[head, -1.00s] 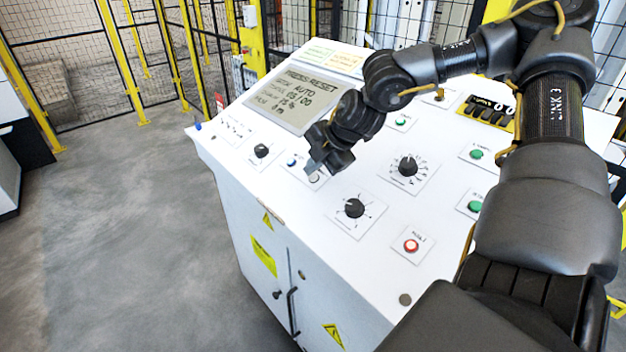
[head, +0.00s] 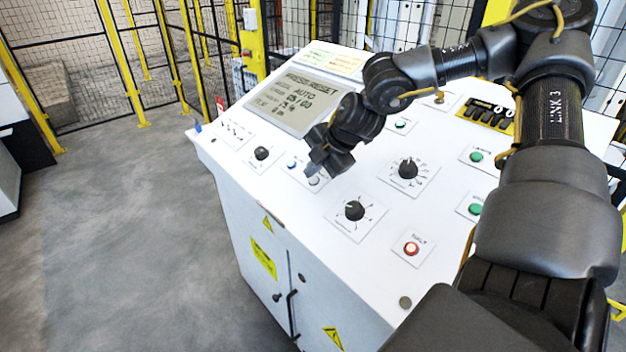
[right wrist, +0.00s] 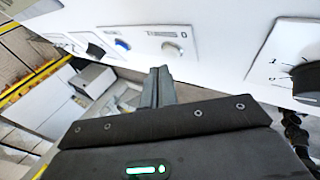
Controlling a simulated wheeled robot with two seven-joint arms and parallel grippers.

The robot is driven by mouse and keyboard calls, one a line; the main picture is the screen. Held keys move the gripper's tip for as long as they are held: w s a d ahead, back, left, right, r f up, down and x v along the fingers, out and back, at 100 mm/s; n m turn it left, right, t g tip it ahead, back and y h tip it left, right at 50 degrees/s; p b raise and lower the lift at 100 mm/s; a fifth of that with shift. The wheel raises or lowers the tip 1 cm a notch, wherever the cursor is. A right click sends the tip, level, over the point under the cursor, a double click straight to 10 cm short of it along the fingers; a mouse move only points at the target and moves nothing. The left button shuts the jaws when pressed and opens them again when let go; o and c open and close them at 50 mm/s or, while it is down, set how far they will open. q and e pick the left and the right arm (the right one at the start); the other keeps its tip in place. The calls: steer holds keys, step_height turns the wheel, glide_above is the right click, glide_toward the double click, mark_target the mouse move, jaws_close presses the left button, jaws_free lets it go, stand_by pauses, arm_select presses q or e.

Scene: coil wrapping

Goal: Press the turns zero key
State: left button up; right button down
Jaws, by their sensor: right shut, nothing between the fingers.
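A small panel plate near the front edge carries a blue key (head: 292,163) and a pale grey key (head: 314,180). The right wrist view also shows the blue key (right wrist: 122,44) and the pale key (right wrist: 175,47). In the right wrist view the closed fingers (right wrist: 159,85) end just below the pale key; contact cannot be told. My left gripper is not in view.
The white console has a display (head: 298,98), a black selector knob (head: 261,153), two larger dials (head: 408,168) (head: 355,210), green buttons (head: 476,157) and a red button (head: 411,248). A black counter block (head: 487,113) sits at the back right. Yellow-framed fencing stands behind.

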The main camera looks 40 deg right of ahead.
steer(key=shift+f, duration=0.1)
stand_by(0.8)
steer(key=shift+d+f+b, duration=0.2)
steer(key=shift+f+b, duration=0.1)
steer(key=shift+b, duration=0.3)
steer(key=shift+d+f+b, duration=0.15)
steer(key=shift+f+b, duration=0.25)
stand_by(0.4)
steer(key=shift+r, duration=0.1)
stand_by(0.3)
steer(key=shift+a+r, duration=0.35)
steer(key=shift+r, duration=0.35)
steer(key=shift+a+r+p, duration=0.35)
steer(key=shift+r+p, duration=0.05)
steer(key=shift+r, duration=0.35)
steer(key=shift+a+r+p, duration=0.35)
steer(key=shift+r+p, duration=0.05)
steer(key=shift+r, duration=0.35)
steer(key=shift+a+r+p, duration=0.35)
steer(key=shift+r+p, duration=0.05)
steer(key=shift+r, duration=0.35)
